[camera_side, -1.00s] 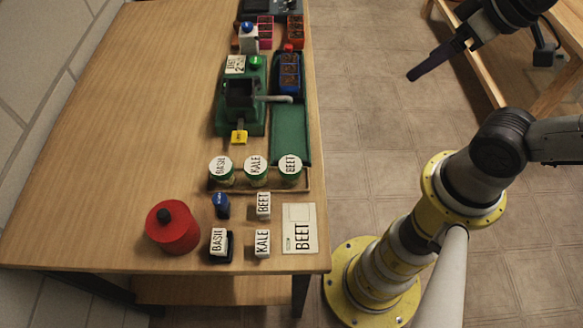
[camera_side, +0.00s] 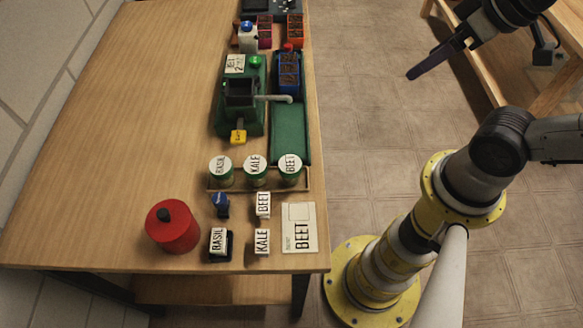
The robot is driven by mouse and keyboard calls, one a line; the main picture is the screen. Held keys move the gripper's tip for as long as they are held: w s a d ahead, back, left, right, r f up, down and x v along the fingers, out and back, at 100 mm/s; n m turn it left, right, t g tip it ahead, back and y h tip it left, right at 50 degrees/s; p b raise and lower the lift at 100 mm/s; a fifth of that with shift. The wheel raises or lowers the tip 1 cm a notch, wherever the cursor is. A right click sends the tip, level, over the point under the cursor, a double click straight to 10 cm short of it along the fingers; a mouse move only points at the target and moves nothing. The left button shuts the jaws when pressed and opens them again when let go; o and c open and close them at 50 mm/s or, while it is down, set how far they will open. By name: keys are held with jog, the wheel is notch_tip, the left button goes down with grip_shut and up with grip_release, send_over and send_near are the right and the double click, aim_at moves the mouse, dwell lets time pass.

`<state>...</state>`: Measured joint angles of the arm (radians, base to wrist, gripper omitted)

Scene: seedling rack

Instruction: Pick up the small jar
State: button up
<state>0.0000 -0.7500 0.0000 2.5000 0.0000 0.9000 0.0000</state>
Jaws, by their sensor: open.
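Three small jars with green bodies and white lids stand in a row on a low wooden rack (camera_side: 258,189) near the table's right edge. Their lids read BASIL (camera_side: 221,166), KALE (camera_side: 256,166) and BEET (camera_side: 290,165). A larger red canister with a black knob (camera_side: 173,228) stands apart at the front left. My gripper (camera_side: 411,75) hangs at the upper right, over the floor and well away from the jars. It is open and empty. Seen nearly edge-on, its two fingers cannot be told apart.
In front of the rack are small labelled blocks, a blue item (camera_side: 220,204) and a BEET card (camera_side: 300,228). Behind it stand a green machine (camera_side: 242,100) with a yellow tag and a green strip (camera_side: 290,135). Seedling trays (camera_side: 288,70) sit farther back. The table's left side is clear.

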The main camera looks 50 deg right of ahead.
jog(key=shift+o, duration=0.5)
